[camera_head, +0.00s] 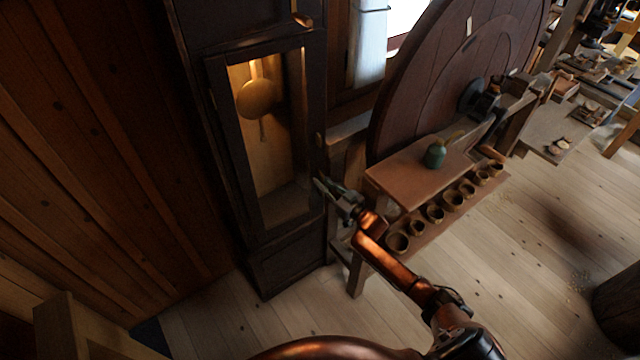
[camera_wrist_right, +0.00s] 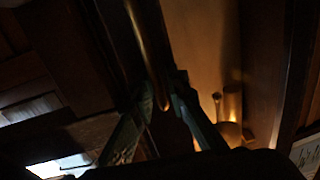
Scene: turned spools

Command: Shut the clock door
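The clock is a tall dark wooden case (camera_head: 285,265) on the left in the head view. Its door (camera_head: 232,135) has a dark frame around a tall pane, and a brass pendulum (camera_head: 257,98) shows behind it. The door sits close to the case; I cannot tell how wide any gap is. My right gripper (camera_head: 335,188) is at the right side of the door, low down. In the right wrist view its two fingers (camera_wrist_right: 160,92) are apart, with a brass rod (camera_wrist_right: 147,55) between them; contact is unclear. My left gripper is out of view.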

